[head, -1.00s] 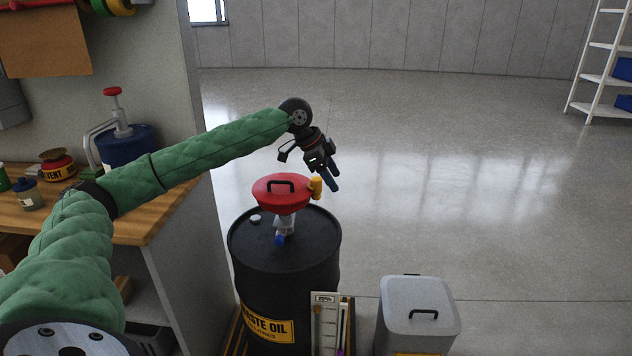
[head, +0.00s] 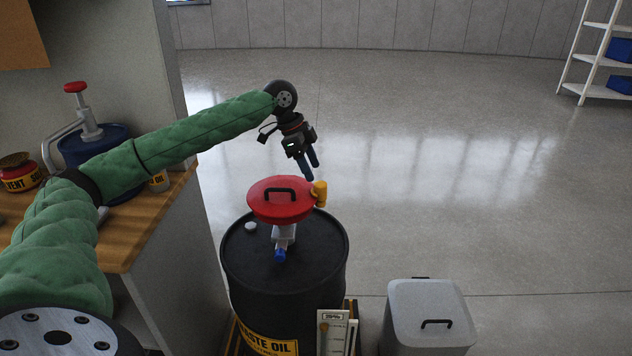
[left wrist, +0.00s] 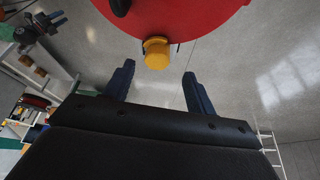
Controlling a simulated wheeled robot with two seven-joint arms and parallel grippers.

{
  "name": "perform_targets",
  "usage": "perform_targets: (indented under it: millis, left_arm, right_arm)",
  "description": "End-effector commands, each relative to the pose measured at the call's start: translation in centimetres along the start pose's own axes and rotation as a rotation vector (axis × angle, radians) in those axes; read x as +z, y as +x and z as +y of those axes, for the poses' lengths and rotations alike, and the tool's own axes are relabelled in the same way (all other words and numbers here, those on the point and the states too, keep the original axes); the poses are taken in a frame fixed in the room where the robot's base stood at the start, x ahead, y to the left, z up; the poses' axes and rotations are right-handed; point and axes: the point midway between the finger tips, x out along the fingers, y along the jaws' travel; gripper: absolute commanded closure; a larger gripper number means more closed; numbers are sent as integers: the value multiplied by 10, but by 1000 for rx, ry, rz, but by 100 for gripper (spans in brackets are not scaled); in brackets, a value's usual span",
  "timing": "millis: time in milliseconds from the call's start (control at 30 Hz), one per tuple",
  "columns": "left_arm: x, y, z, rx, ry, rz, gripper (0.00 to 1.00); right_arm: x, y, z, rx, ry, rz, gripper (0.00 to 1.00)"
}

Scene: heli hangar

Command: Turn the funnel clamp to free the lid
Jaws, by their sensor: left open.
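The red funnel lid (head: 280,205) with a black handle sits above the black waste oil drum (head: 285,280). The yellow clamp (head: 320,193) is at the lid's right edge. My left gripper (head: 312,172) is open and empty, just above and behind the clamp, fingers pointing down. In the left wrist view, the yellow clamp (left wrist: 157,53) shows at the red lid's rim (left wrist: 185,20), ahead of and between my two spread fingers (left wrist: 160,82), apart from them. A blue valve (head: 280,254) is below the funnel. My right gripper does not show.
A wooden workbench (head: 150,225) with a blue pump container (head: 95,150) and a solvent can (head: 22,173) stands left. A grey lidded bin (head: 428,312) stands right of the drum. White shelving (head: 590,55) is far right. The floor behind the drum is clear.

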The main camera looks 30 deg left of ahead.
Motion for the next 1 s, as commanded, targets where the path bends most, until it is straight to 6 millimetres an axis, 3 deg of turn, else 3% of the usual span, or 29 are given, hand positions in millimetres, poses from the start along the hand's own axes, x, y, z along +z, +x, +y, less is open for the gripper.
perform_targets:
  millis: [500, 900, 1000]
  left_arm:
    - [0, 65, 1, 1, 0, -1, 44]
    - [0, 72, 0, 0, 0, 0, 44]
    - [0, 72, 0, 0, 0, 0, 62]
  right_arm:
    - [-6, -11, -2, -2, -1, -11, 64]
    - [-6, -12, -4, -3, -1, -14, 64]
    - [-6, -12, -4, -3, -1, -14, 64]
